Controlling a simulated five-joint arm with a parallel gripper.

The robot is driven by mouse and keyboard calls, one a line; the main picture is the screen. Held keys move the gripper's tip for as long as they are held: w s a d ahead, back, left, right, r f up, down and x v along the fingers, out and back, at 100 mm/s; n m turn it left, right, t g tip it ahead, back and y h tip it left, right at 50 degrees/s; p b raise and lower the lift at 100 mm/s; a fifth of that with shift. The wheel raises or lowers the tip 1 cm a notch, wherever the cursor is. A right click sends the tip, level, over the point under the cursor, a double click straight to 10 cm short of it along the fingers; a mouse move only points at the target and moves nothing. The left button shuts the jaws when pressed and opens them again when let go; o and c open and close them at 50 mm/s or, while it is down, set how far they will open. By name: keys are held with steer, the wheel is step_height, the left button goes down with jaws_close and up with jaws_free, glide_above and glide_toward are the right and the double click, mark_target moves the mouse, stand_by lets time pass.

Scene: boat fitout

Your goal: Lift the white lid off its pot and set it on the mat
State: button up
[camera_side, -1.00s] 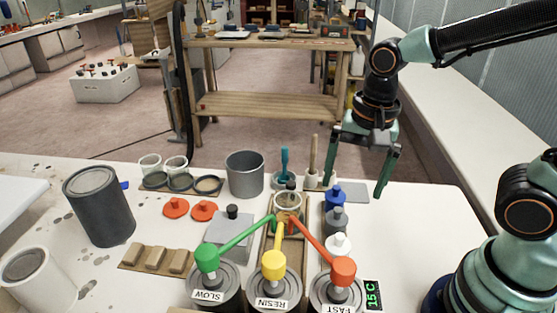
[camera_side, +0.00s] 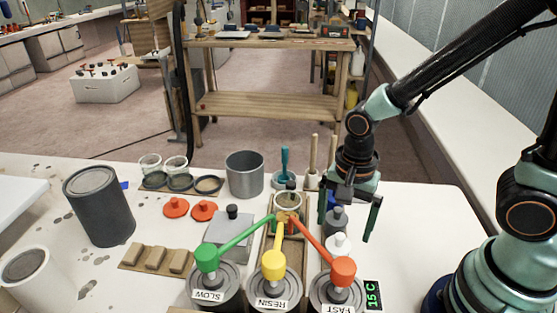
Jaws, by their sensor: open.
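The white lid (camera_side: 338,243) with its small knob sits on its pot at the near end of a short row of small pots, just behind the red-topped pump. My gripper (camera_side: 349,218) is open and empty, pointing down above the row, behind and higher than the white lid and not touching it. A blue lid (camera_side: 331,200) and a dark grey lid (camera_side: 336,214) are behind the white one, partly hidden by my fingers.
Green, yellow and red pumps (camera_side: 273,262) on cans stand in front and to the left, close to the white lid. A metal cup (camera_side: 244,174) and a stirring-stick holder (camera_side: 312,180) stand behind. The table to the right of the row is clear.

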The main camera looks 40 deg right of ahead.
mark_target(340, 236)
steer(key=shift+a+f, duration=0.1)
steer(key=shift+f, duration=2.05)
steer(key=c, duration=1.4)
